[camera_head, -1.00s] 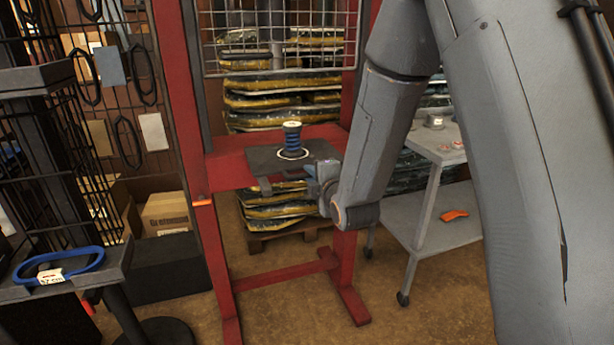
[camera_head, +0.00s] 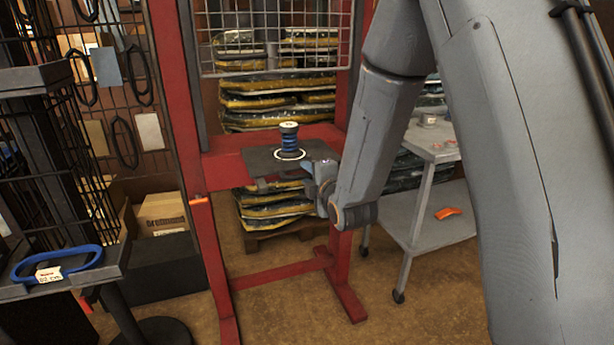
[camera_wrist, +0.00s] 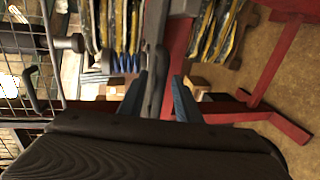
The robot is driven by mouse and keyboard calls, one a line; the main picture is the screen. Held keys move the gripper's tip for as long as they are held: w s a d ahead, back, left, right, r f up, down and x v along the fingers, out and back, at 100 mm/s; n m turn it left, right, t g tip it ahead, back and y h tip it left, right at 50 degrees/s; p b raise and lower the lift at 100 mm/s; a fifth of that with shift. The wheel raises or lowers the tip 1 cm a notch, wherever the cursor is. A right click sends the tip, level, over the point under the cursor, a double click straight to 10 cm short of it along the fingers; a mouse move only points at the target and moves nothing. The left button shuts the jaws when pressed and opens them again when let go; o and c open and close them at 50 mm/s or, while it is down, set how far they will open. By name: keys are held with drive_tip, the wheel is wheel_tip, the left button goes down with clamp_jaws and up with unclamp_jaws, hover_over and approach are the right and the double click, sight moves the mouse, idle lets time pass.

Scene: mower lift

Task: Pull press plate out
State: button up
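The dark press plate (camera_head: 262,162) lies level in the red press (camera_head: 228,160). A blue coil-wrapped cylinder (camera_head: 289,141) stands upright on it, inside a white ring. My gripper (camera_head: 309,176) is at the plate's front right edge, partly hidden by my own wrist. In the wrist view, the two blue fingers of my gripper (camera_wrist: 158,98) are apart. A dark bar-like handle (camera_wrist: 154,70) lies between them, with a visible gap on the right finger's side. Contact on the left side is unclear.
A grey wheeled cart (camera_head: 425,225) with an orange item (camera_head: 448,213) stands right of the press. A dark rack with a blue looped item (camera_head: 58,263) is at the left. A wire guard (camera_head: 270,40) hangs above the plate. Open brown floor lies in front.

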drive_tip(key=v, duration=0.7)
drive_tip(key=shift+s+b, duration=0.3)
drive_tip(key=shift+s, duration=0.05)
drive_tip(key=shift+d, duration=0.15)
drive_tip(key=s+d+f+m+g+h+p, duration=0.3)
drive_tip(key=s+d+f+m+g+h, duration=0.15)
drive_tip(key=s+d+m+g, duration=0.55)
drive_tip(key=s+d+r+m+g+p, duration=0.1)
drive_tip(key=s+m+g, duration=0.4)
drive_tip(key=s+m, duration=0.6)
drive_tip(key=s+p, duration=0.1)
drive_tip(key=s, duration=0.6)
drive_tip(key=shift+d+r, duration=0.4)
